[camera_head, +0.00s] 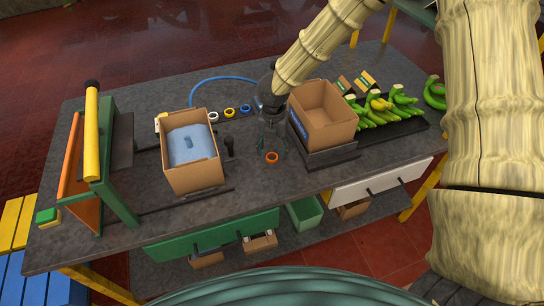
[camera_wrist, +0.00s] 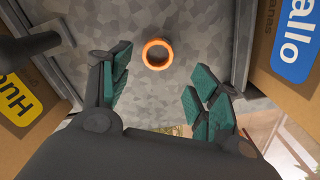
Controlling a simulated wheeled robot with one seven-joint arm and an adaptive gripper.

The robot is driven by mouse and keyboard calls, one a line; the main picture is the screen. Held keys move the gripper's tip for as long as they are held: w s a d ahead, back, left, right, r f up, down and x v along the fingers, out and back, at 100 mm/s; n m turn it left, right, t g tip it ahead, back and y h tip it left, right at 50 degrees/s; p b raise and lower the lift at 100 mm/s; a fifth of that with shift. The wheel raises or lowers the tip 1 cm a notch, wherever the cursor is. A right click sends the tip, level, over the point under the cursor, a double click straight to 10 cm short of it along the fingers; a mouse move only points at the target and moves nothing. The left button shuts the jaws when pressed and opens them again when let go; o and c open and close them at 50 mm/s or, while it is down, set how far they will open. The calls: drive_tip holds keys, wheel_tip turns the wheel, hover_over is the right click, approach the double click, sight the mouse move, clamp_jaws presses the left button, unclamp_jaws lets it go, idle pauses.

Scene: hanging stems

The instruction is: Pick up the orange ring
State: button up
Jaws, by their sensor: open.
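The orange ring (camera_head: 272,157) lies flat on the dark grey table top, between the two cardboard boxes and near the front edge. In the wrist view the orange ring (camera_wrist: 157,54) is at upper centre, with its hole facing the camera. My gripper (camera_head: 270,144) is above the table just behind the ring in the head view. In the wrist view my gripper (camera_wrist: 164,86) has its teal-padded fingers spread apart. Nothing is between the fingertips, and the ring is ahead of them, apart from both.
A cardboard box with a blue bag (camera_head: 190,146) stands left, and an open cardboard box (camera_head: 324,116) stands close right. White, yellow and blue rings (camera_head: 229,112) lie behind. Bananas (camera_head: 385,108) lie on a dark tray at right. Bare table surrounds the orange ring.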

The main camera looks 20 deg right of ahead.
sight(272, 155)
drive_tip(key=f, duration=0.1)
drive_tip(key=f+p, duration=0.1)
drive_tip(key=f, duration=0.1)
drive_tip(key=shift+w+a, duration=0.15)
drive_tip(key=shift+w, duration=0.2)
drive_tip(key=shift+f, duration=0.6)
drive_tip(key=c, duration=0.8)
